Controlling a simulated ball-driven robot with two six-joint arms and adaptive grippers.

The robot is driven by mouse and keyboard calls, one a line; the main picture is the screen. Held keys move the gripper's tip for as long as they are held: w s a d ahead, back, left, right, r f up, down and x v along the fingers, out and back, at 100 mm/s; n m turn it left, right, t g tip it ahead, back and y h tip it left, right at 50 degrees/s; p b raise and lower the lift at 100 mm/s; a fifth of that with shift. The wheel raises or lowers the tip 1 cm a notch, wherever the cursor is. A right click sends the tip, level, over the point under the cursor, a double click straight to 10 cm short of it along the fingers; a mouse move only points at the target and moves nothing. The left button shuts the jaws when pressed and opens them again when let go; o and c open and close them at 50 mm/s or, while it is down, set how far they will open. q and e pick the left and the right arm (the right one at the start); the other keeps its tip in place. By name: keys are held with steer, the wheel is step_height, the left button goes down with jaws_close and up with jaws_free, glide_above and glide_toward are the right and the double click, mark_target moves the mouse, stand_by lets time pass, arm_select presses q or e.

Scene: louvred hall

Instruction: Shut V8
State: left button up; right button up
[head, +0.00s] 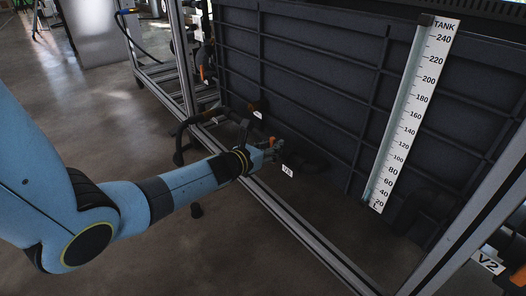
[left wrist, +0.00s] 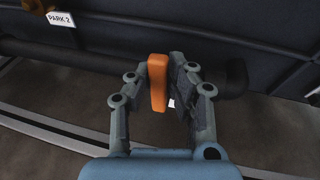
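The small white V8 tag (head: 288,171) hangs just right of my left gripper (head: 270,148) in the head view. In the left wrist view an orange valve handle (left wrist: 158,82) stands between the fingers of my left gripper (left wrist: 160,78), with the pads close against both sides. The gripper looks shut on it. The handle lies in front of a dark pipe (left wrist: 232,78), and a bit of white tag shows behind the right finger. The valve body is mostly hidden by the gripper. My right gripper is not in view.
A dark ribbed tank wall (head: 310,70) rises behind the pipe, with a level scale (head: 410,120) on it. A metal frame rail (head: 300,230) runs in front. A PARK 2 tag (left wrist: 60,19) hangs at upper left; a V2 tag (head: 488,262) is at lower right.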

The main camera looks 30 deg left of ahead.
arm_select(q)
steer(key=o, duration=0.4)
steer(key=shift+a+f, duration=0.2)
steer(key=shift+o, duration=0.3)
steer(key=shift+d+r, duration=0.1)
steer(key=shift+r, duration=0.05)
steer(key=s+a, duration=0.1)
steer(key=s, duration=0.5)
steer(key=shift+s+a+r, duration=0.15)
steer(key=shift+s+r, duration=0.15)
steer(key=shift+r, duration=0.15)
steer(key=shift+s, duration=0.1)
